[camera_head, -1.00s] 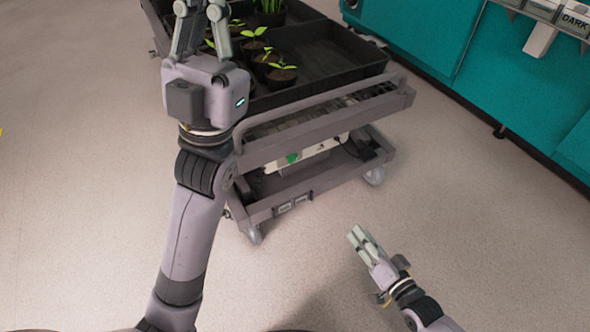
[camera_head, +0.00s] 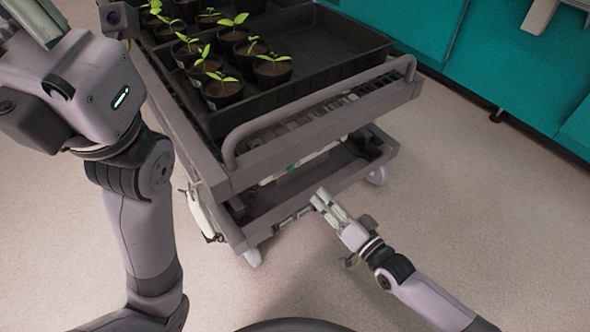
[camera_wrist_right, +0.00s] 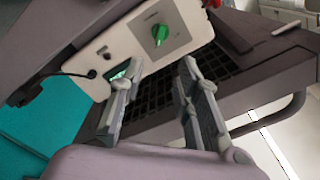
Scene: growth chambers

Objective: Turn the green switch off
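The green switch is a round green knob (camera_wrist_right: 160,34) on a white panel (camera_wrist_right: 187,22) in the right wrist view. A second green patch (camera_wrist_right: 118,72) on the panel is partly covered by a finger. In the head view the switch (camera_head: 292,167) is a small green spot under the cart's tray. My right gripper (camera_wrist_right: 158,70) is open and empty, its fingers pointing toward the panel with the knob beyond their tips. In the head view the right gripper (camera_head: 324,198) is at the cart's lower front edge. My left gripper (camera_head: 35,18) is cut off at top left.
The grey cart (camera_head: 290,147) carries a black tray (camera_head: 340,60) of potted seedlings (camera_head: 222,90). A black cable (camera_wrist_right: 62,75) plugs into the panel. Teal cabinets (camera_head: 500,60) stand behind; the floor at right is clear.

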